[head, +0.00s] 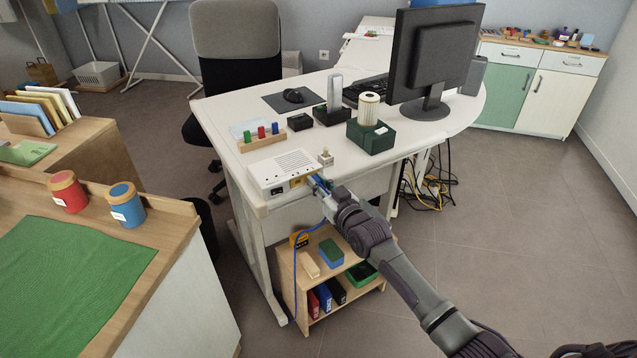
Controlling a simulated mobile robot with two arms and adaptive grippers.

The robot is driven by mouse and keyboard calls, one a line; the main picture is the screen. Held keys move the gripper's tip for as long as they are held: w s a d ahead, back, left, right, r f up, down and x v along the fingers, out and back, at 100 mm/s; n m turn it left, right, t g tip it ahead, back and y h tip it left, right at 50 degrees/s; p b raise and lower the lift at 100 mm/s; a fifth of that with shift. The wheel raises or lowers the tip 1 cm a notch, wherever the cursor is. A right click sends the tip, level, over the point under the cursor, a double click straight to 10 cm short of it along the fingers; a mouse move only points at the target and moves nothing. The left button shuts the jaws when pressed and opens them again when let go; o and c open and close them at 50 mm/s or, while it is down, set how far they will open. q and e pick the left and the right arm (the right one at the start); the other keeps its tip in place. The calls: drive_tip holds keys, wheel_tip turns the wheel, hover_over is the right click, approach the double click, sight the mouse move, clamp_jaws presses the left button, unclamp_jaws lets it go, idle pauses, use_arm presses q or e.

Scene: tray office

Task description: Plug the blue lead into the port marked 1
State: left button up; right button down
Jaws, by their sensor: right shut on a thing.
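A white box (281,168) with vent slots sits at the front edge of the white desk. Its front face has a dark socket and a yellowish patch (298,181); the port numbers are too small to read. My right gripper (317,183) is close to the right end of this face, shut on the blue lead's end. The blue lead (296,265) hangs below the desk in front of the small shelf. The gripper hides the plug tip, so I cannot tell whether it touches a port. My left gripper is not in view.
A small pale block (326,158) stands right behind the gripper. A rack with coloured pegs (262,137), a dark green box (370,137) and a monitor (435,55) stand on the desk. A wooden shelf unit (285,265) stands below.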

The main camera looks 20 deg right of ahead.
idle(0.4)
idle(0.3)
drive_tip(key=c, duration=1.1)
unclamp_jaws()
drive_tip(key=shift+o, duration=0.2)
drive_tip(key=s+d, duration=0.2)
drive_tip(key=s, duration=0.9)
drive_tip(key=shift+s, duration=0.4)
